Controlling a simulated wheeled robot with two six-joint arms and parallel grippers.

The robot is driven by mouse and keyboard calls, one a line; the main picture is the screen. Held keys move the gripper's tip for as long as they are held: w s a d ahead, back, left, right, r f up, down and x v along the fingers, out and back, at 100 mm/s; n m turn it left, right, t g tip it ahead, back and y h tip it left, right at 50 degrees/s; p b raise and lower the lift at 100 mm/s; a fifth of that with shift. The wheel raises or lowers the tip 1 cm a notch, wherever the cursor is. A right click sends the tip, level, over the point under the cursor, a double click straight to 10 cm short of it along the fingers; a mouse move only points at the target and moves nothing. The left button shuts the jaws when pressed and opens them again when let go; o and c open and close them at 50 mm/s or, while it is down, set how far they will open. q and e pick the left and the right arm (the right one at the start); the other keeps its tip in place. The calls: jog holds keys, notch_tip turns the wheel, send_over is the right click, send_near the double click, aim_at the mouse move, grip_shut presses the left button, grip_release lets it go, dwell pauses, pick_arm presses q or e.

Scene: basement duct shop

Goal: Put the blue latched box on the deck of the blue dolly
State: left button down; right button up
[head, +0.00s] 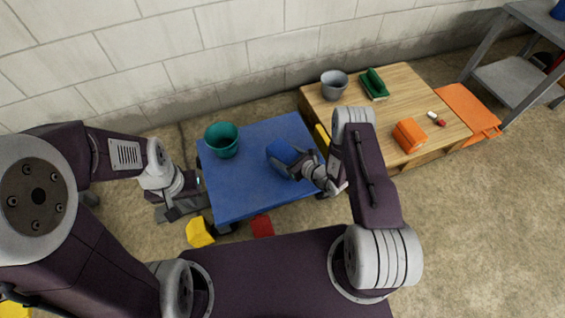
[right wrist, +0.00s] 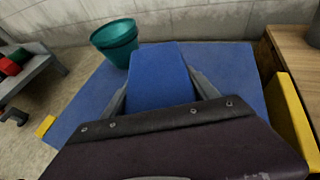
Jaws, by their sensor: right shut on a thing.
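The blue latched box (head: 283,153) is between the fingers of my right gripper (head: 295,166), which is shut on it. The box is over the right part of the blue dolly's deck (head: 235,189); I cannot tell whether it touches the deck. In the right wrist view the box (right wrist: 160,75) shows between the two grey fingers, with the deck (right wrist: 228,70) around it. Its latch is not visible. My left gripper (head: 184,207) is beside the dolly's left edge, apart from the box, and its jaw opening is unclear.
A teal bucket (head: 222,139) stands on the deck's back left part. A wooden platform (head: 405,95) to the right bears a grey bucket (head: 334,84), a green item (head: 374,84) and an orange box (head: 409,136). Yellow (head: 199,233) and red (head: 262,226) blocks are near the dolly's front.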

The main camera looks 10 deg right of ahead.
jog(key=shift+f+b, duration=1)
jog(key=shift+f, duration=0.8)
jog(key=o, duration=1.8)
